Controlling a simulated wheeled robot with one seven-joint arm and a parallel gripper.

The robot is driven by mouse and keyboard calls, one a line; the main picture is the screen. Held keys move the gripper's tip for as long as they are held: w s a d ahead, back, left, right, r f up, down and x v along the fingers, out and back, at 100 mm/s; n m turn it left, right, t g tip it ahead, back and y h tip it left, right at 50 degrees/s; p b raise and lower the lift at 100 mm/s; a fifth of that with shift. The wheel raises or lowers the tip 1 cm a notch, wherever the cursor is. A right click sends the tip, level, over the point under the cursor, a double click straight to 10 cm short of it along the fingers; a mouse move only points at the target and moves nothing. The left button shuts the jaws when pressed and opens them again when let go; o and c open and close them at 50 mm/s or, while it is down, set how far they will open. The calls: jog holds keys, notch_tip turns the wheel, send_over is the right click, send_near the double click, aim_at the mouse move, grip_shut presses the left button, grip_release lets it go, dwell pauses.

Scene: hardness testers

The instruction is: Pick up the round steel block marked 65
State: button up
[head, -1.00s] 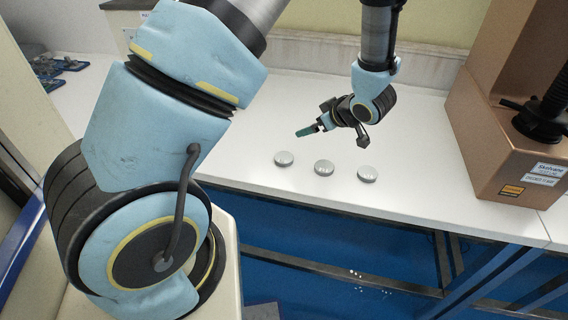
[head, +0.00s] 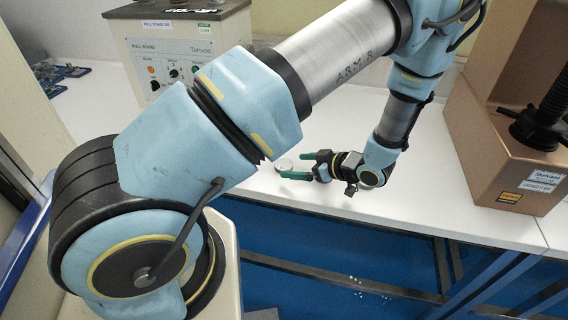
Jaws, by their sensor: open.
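One round steel block (head: 284,163) shows on the white bench, near its front edge, in the head view. It is small and pale, and I cannot read any marking on it. My gripper (head: 292,166) is open, with teal fingers pointing left toward this block. In the picture the block lies at the fingertips, one finger on its far side and the other on its near side. I cannot tell whether they touch it or how high they are. The other round blocks are not visible; my gripper and wrist cover that part of the bench.
A copper-brown tester (head: 502,130) stands on the bench at right. A pull stand control box (head: 170,52) stands at the back left, partly behind my arm. Small blue parts (head: 58,72) lie at far left. The white bench (head: 440,200) is clear right of my wrist.

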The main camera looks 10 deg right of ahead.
aim_at(284, 164)
jog(key=shift+p+x, duration=0.5)
jog(key=shift+x, duration=1.25)
grip_shut()
